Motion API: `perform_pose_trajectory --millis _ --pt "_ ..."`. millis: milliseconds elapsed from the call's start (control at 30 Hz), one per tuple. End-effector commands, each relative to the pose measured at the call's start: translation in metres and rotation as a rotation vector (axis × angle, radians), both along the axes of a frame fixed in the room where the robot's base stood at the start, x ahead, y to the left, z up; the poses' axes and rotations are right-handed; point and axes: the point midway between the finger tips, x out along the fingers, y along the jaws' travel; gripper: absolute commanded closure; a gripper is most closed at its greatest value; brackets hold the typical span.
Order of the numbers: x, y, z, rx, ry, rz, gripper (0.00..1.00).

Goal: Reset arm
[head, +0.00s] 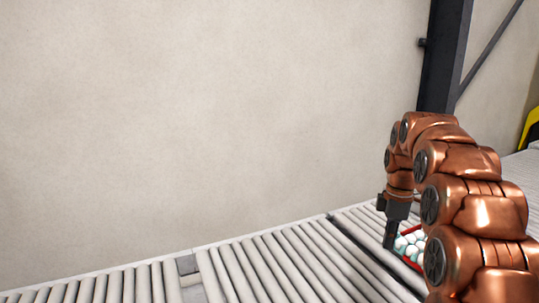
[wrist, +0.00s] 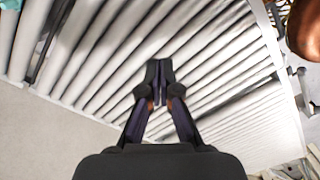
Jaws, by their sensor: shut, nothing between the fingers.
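My gripper (wrist: 158,66) is shut and empty in the wrist view, its fingertips together above the bare rollers. In the head view my gripper (head: 390,240) hangs downward over the conveyor at the right. A red-rimmed tray (head: 402,257) with several white eggs (head: 412,241) is just right of my gripper, partly hidden behind my copper-coloured arm. From this view I cannot tell the gap between my gripper and the tray.
A roller conveyor (head: 262,270) runs along the bottom of the head view, with free rollers left of my gripper. A plain wall (head: 200,120) stands behind it. A dark post (head: 444,55) rises at the back right. A yellow thing (head: 532,128) shows at the right edge.

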Motion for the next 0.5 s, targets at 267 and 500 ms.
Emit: perform_pose_trajectory --millis 267,500 --pt "-0.061 0.037 0.015 -0.014 0.025 -0.217 1.00" --pt "-0.118 0.063 0.019 -0.034 0.046 -0.410 1.00"
